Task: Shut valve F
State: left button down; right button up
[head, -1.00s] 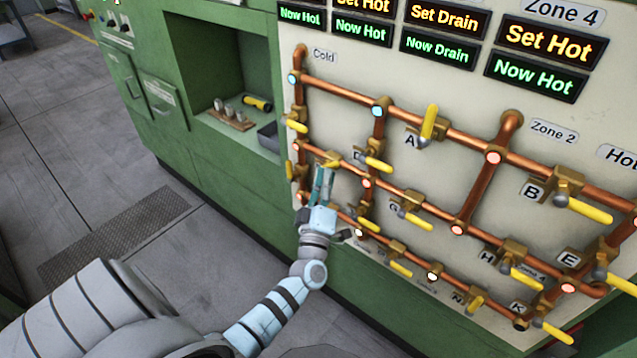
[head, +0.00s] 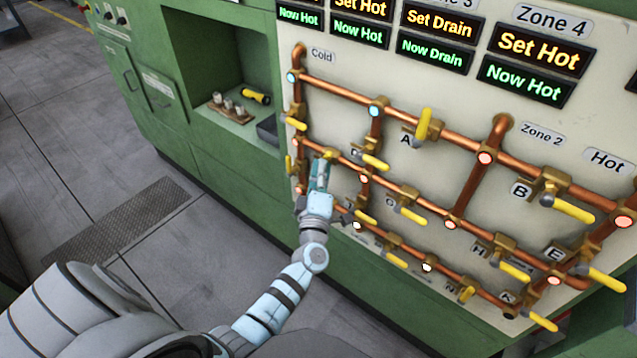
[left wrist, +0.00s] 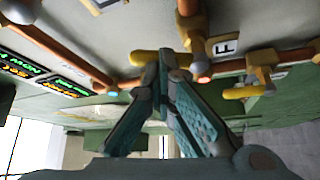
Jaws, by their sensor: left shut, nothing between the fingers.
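The F label (left wrist: 226,47) shows in the left wrist view beside a brass valve (left wrist: 195,35) on a copper pipe. A yellow handle (left wrist: 155,57) crosses right at the tips of my left gripper (left wrist: 170,68). The gripper is shut with nothing between its fingers; whether its tips touch the handle I cannot tell. In the head view my left gripper (head: 323,165) is at the left part of the pipe panel, with a yellow handle end (head: 329,154) at its tips. The gripper hides the F label and much of the valve there. My right gripper is not in view.
Other yellow valve handles surround the spot: D (head: 375,162) to the right, A (head: 423,124) farther up, and one at the left (head: 295,123). Another handle (left wrist: 245,92) is close on the right in the wrist view. A green recess (head: 240,110) holds small items.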

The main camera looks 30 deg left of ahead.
pick_arm(q)
jog(key=shift+a+r+p, duration=0.3)
jog(key=shift+p, duration=0.15)
dwell(1.4)
jog(key=v, duration=0.7)
jog(key=shift+s, duration=0.2)
jog(key=shift+d+f, duration=0.1)
dwell(0.3)
